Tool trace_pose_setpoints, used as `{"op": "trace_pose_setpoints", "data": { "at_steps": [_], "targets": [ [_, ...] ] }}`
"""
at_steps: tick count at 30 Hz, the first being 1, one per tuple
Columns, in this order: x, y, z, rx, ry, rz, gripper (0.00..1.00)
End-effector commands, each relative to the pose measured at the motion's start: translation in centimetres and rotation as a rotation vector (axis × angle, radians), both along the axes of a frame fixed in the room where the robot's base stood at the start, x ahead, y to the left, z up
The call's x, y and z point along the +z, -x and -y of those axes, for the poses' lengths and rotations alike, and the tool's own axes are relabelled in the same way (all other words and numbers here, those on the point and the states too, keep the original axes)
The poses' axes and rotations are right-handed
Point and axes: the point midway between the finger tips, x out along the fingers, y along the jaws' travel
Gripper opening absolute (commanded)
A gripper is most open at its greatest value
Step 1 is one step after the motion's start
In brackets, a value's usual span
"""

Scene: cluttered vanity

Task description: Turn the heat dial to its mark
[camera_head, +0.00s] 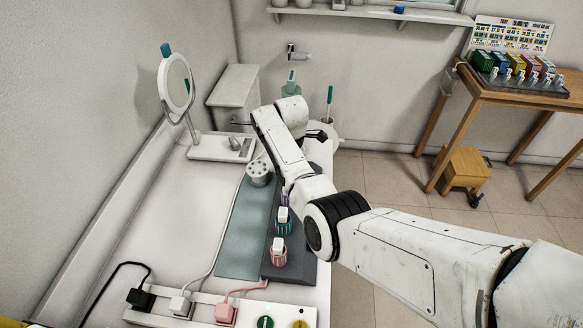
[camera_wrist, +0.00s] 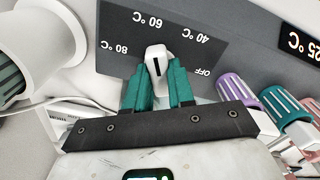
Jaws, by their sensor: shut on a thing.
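The heat dial is a white knob (camera_wrist: 156,60) with a black line on its face, in the wrist view. It stands in front of a dark grey panel (camera_wrist: 120,36) printed with OFF, 40 °C, 60 °C and 80 °C. The black line runs roughly up and down the picture, its upper end toward the space between 60 °C and 40 °C; the exact setting is unclear. My gripper (camera_wrist: 157,90) has green fingers closed on both sides of the knob. In the head view, my arm hides the knob and the fingertips.
Purple (camera_wrist: 238,88), teal (camera_wrist: 283,104) and coral ribbed pieces stand right of my gripper in the wrist view. A white cylinder (camera_wrist: 40,40) is close on the left. In the head view, a mirror (camera_head: 178,82) stands behind, and plugs and cables lie at the counter's front.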

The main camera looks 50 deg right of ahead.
Motion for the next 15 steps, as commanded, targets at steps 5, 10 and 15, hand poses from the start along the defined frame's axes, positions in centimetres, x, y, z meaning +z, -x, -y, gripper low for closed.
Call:
{"op": "trace_pose_setpoints", "data": {
  "at_steps": [5, 10, 15],
  "targets": [
    [0.10, -0.14, -0.11, 0.007, -0.002, 0.003, 0.00],
    [0.11, -0.15, -0.13, 0.006, -0.001, 0.003, 0.00],
    [0.11, -0.14, -0.11, 0.006, -0.001, 0.003, 0.35]
  ]
}}
